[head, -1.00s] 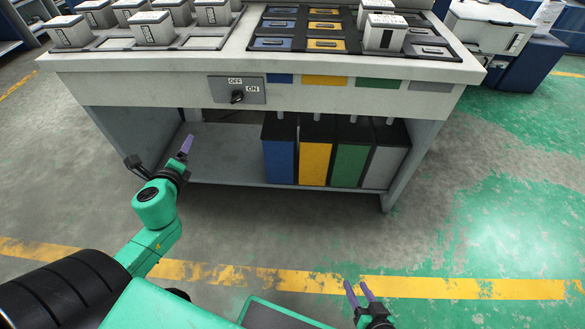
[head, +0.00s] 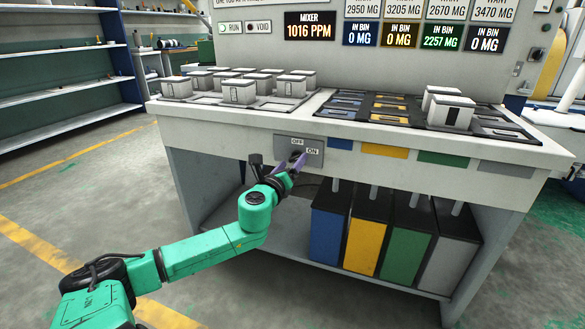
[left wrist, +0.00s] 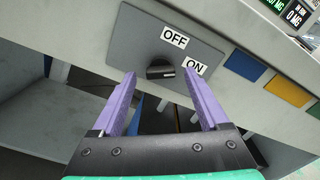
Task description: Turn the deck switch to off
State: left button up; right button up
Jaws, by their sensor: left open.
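The deck switch is a black knob on a grey plate (head: 312,150) on the front edge of the table, with OFF and ON labels. In the left wrist view the black knob (left wrist: 160,70) shows between the purple fingertips, its pointer towards the ON label (left wrist: 195,66). My left gripper (head: 288,165) is open in front of the plate, its fingers on either side of the knob in the picture; it also shows in the left wrist view (left wrist: 158,82). I cannot tell whether the fingers touch the knob. My right gripper is out of view.
The table (head: 230,120) carries trays with several white-topped containers. Blue, yellow, green and grey bins (head: 405,240) stand on the shelf below, right of my left arm. A display panel (head: 400,30) rises behind the table. The floor at the left is open.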

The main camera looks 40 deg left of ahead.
pick_arm(q)
jog(key=shift+w+a, duration=0.1)
jog(key=shift+w, duration=0.3)
grip_shut()
